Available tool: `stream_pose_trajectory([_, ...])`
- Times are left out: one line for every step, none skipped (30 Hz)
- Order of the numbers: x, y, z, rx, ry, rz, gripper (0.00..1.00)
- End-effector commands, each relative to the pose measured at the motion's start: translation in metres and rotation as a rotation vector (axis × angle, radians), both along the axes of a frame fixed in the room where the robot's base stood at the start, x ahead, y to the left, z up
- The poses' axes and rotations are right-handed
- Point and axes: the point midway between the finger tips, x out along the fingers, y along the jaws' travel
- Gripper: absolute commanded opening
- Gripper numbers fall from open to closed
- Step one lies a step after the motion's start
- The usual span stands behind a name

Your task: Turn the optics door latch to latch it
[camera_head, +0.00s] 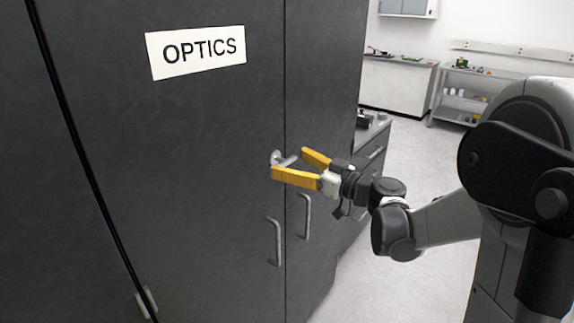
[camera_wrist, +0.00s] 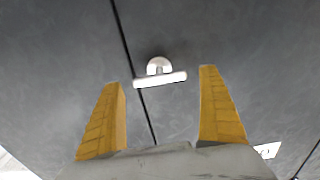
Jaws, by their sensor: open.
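The optics door (camera_head: 200,150) is a dark grey cabinet door with a white OPTICS sign (camera_head: 196,51). Its latch (camera_head: 279,158) is a small silver turn handle near the door's right edge, partly hidden behind my fingers in the head view. In the wrist view the latch (camera_wrist: 160,73) shows a round base and a bar lying nearly level across the door seam, slightly tilted. My gripper (camera_head: 288,163) is open, its two yellow fingers apart in front of the latch. In the wrist view my gripper (camera_wrist: 160,75) has the bar between and just beyond its fingertips, with no clear contact.
Two silver pull handles sit below the latch, one on the left door (camera_head: 275,242) and one on the right door (camera_head: 304,216). A grey counter (camera_head: 374,135) stands beyond the cabinet. Open floor (camera_head: 415,150) lies to the right, with a shelf (camera_head: 466,95) at the back.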

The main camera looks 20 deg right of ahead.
Motion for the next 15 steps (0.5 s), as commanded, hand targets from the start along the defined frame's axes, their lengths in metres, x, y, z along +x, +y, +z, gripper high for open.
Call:
stream_pose_trajectory([0.0042,0.0034,-0.0012,0.000,0.000,0.001,0.89])
stream_pose_trajectory([0.0062,0.0048,-0.0010,0.000,0.000,0.000,0.89])
stream_pose_trajectory([0.0083,0.0061,-0.0006,0.000,0.000,0.000,0.89])
stream_pose_trajectory([0.0093,0.0070,-0.0004,0.000,0.000,0.000,0.89])
stream_pose_trajectory([0.0102,0.0076,-0.0002,0.000,0.000,0.000,0.89])
stream_pose_trajectory([0.0108,0.0080,0.0000,0.000,0.000,0.000,0.89])
stream_pose_trajectory([0.0111,0.0081,0.0001,0.000,0.000,0.000,0.89])
stream_pose_trajectory([0.0112,0.0081,0.0002,0.000,0.000,0.000,0.89])
stream_pose_trajectory([0.0111,0.0081,0.0003,0.000,0.000,0.000,0.89])
stream_pose_trajectory([0.0111,0.0079,0.0004,0.000,0.000,-0.001,0.89])
stream_pose_trajectory([0.0110,0.0079,0.0004,0.000,0.000,-0.001,0.89])
stream_pose_trajectory([0.0110,0.0079,0.0004,0.000,0.000,-0.001,0.89])
stream_pose_trajectory([0.0108,0.0079,0.0004,0.000,0.000,-0.001,0.87])
stream_pose_trajectory([0.0109,0.0078,0.0004,0.000,0.000,-0.001,0.77])
stream_pose_trajectory([0.0108,0.0078,0.0003,0.000,0.000,-0.001,0.65])
